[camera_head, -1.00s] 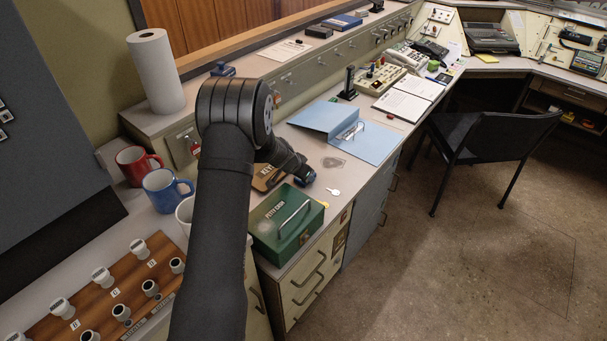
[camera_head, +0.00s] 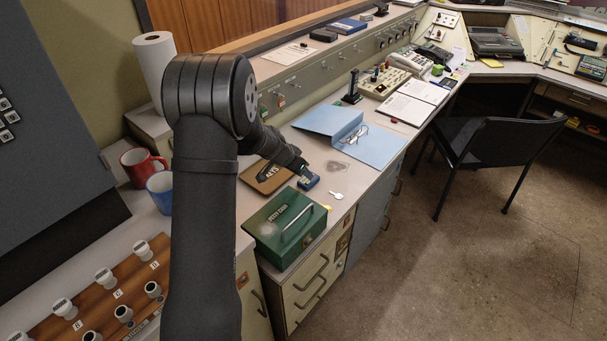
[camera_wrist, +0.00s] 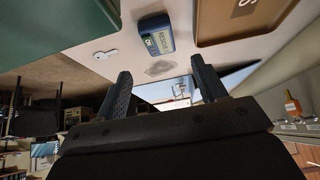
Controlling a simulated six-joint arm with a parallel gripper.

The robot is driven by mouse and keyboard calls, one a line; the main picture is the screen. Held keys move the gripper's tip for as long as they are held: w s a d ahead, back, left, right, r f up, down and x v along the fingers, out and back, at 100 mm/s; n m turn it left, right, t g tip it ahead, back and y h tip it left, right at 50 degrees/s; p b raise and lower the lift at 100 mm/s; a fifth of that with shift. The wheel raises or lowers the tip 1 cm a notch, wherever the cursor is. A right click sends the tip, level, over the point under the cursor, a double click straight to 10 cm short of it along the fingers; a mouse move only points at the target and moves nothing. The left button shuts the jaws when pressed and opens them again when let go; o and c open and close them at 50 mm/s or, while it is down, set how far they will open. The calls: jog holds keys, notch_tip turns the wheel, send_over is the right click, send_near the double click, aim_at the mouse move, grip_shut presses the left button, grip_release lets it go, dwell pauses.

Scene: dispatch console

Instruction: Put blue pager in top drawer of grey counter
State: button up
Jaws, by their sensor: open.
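The blue pager (camera_head: 309,181) lies on the countertop behind the green cash box, and it shows with its small display in the wrist view (camera_wrist: 153,36). My gripper (camera_head: 299,167) is just behind and above the pager. In the wrist view its two fingers (camera_wrist: 163,85) are spread with nothing between them, and the pager is beyond the tips, apart from them. The counter front has cream drawers (camera_head: 318,274) with handles below the cash box and a blue-grey front (camera_head: 366,228) to their right. All these look shut.
A green cash box (camera_head: 286,226) stands near the front edge. A brown key tray (camera_head: 263,178) is left of the pager; a white key (camera_head: 335,194) lies to its right. A blue binder (camera_head: 375,143) lies open behind. A black chair (camera_head: 505,150) stands on the floor at right.

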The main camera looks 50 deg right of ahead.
jog(key=v, duration=0.3)
jog(key=o, duration=0.6)
jog(key=shift+a+r, duration=0.2)
jog(key=shift+r, duration=0.05)
